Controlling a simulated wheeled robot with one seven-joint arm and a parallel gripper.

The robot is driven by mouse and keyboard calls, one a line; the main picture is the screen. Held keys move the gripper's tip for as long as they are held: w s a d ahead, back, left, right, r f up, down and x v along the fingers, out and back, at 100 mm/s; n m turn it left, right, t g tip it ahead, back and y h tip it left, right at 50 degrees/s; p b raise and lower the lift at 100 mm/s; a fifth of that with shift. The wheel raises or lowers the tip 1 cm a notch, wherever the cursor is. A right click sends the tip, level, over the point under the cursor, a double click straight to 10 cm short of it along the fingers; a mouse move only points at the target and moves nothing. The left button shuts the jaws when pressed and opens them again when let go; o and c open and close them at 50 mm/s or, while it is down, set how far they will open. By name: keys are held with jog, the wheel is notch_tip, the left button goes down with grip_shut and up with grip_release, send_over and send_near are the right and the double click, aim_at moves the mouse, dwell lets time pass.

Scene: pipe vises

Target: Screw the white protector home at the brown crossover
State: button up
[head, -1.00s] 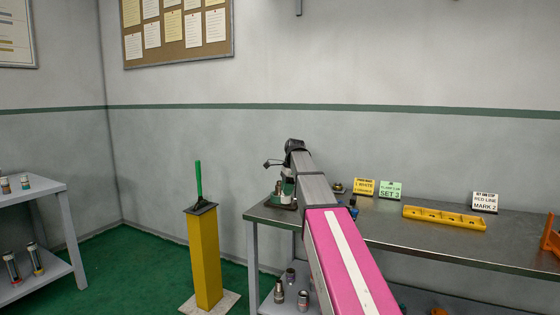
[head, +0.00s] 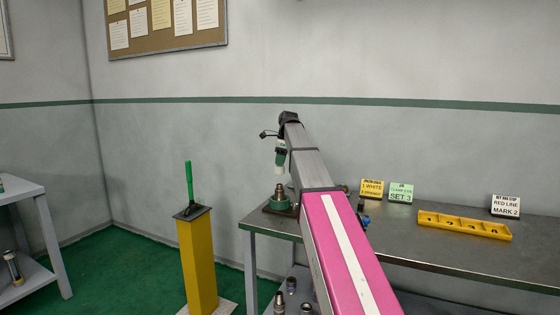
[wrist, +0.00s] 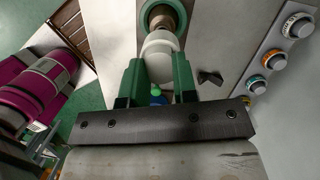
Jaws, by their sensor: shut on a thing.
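The white protector (wrist: 161,55) is between the green fingers of my gripper (wrist: 157,70) in the wrist view. My gripper is shut on it. In the head view my gripper (head: 280,158) points down above the bench's left end. Below it a brownish metal crossover (head: 279,189) stands upright in a green holder (head: 280,204) on a dark plate. A gap shows between gripper and crossover. In the wrist view a brown part (wrist: 163,13), apparently the crossover, shows inside a green ring beyond the protector. The protector's far end is hidden, and its alignment is hard to tell.
The bench (head: 440,250) carries a yellow holed rack (head: 464,226) and sign cards (head: 401,193). A yellow post (head: 197,262) with a green lever stands left of it. Knob-like parts with coloured rings (wrist: 272,59) lie right in the wrist view. Metal parts sit underneath the bench.

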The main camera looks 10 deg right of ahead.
aim_at(280, 168)
jog(key=shift+f, duration=0.1)
jog(key=shift+f, duration=1.85)
jog(key=shift+f, duration=1.6)
dwell(0.4)
jog(key=o, duration=1)
jog(key=shift+r, duration=0.1)
